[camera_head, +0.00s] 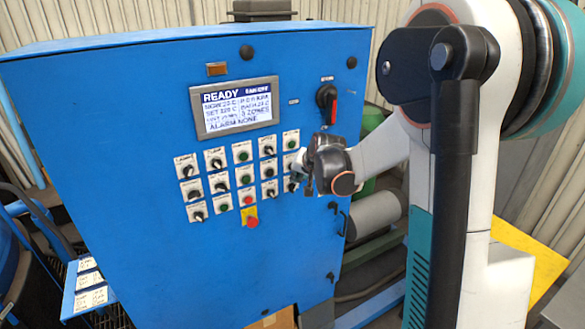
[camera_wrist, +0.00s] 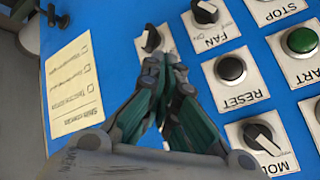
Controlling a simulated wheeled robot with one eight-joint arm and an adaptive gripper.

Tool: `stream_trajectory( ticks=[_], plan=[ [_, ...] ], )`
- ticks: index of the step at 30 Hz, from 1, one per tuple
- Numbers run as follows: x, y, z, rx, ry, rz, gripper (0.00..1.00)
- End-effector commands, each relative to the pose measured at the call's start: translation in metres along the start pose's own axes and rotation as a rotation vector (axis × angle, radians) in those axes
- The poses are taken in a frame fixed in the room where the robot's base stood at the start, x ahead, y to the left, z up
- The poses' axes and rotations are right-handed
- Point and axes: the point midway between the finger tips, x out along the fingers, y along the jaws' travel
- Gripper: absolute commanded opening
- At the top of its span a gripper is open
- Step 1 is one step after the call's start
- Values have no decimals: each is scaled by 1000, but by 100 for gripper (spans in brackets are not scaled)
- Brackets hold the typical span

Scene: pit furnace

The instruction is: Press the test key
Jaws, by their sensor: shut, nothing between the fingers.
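My gripper (camera_head: 300,170) is at the right side of the blue cabinet's control panel, by the right-hand column of switches. In the wrist view my gripper (camera_wrist: 163,65) is shut and empty. Its fingertips are close to a small black switch (camera_wrist: 151,40) on a white plate and partly cover that plate. I cannot tell whether they touch it. No label reading "test" is legible, so I cannot tell which control is the test key. The wrist view also shows the FAN knob (camera_wrist: 205,12), the black RESET button (camera_wrist: 230,69) and the MODE knob (camera_wrist: 262,138).
The display (camera_head: 235,107) reads READY and ALARM NONE. A red-handled rotary switch (camera_head: 327,101) is above my gripper. A red button on a yellow plate (camera_head: 252,221) is lower left. A paper checklist (camera_wrist: 74,85) is left of my fingers. A green button (camera_wrist: 301,41) is right.

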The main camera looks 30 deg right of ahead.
Motion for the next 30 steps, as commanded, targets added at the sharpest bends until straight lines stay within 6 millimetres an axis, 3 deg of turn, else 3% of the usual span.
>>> stream_trajectory(
  ticks=[30],
  plan=[
    [7, -5, -5, 0, 0, 0, 0]
  ],
)
